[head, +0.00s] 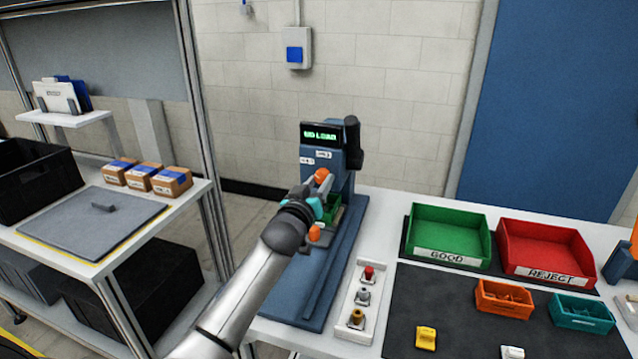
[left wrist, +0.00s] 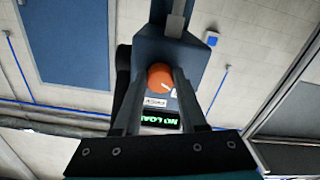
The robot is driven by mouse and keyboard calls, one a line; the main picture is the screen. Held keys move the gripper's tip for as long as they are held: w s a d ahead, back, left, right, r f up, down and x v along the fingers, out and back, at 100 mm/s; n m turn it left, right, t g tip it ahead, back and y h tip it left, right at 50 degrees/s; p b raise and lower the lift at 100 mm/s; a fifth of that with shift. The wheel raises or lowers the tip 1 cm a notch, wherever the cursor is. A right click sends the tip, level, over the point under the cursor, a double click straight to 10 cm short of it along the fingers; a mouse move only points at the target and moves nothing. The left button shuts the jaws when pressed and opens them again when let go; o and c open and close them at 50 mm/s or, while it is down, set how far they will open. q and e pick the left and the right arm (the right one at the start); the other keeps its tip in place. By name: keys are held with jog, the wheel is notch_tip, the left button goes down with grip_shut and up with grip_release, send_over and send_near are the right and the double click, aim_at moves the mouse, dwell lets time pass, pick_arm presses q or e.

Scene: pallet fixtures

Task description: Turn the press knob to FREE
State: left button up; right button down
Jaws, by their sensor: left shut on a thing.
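The press (head: 344,175) is a blue upright fixture on the table, its small screen (head: 321,134) showing green text that reads like "NO LOAD". The press knob (left wrist: 160,76) is round and orange with a white mark, and small white labels sit beside it. My left gripper (left wrist: 160,88) is shut on the knob, one finger on each side. In the head view the orange knob (head: 322,175) shows partly behind my gripper. The label words near it are too small to read surely. My right gripper is not in view.
A green GOOD bin (head: 450,236) and a red REJECT bin (head: 543,252) stand right of the press. A button panel (head: 345,310) lies in front of them. A shelf with boxes (head: 146,178) is at left. Another orange part (head: 314,233) shows below my gripper.

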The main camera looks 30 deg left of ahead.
pick_arm(q)
grip_shut()
jog(key=shift+m, duration=0.4)
jog(key=shift+m+p, duration=0.75)
jog(key=shift+m, duration=0.25)
jog(key=m+p, duration=0.1)
jog(key=m, duration=0.1)
jog(key=shift+a+m, duration=0.1)
jog(key=shift+m, duration=0.3)
jog(key=m+p, duration=0.1)
jog(key=m, duration=0.2)
jog(key=shift+a+m, duration=0.1)
jog(key=shift+m, duration=1.6)
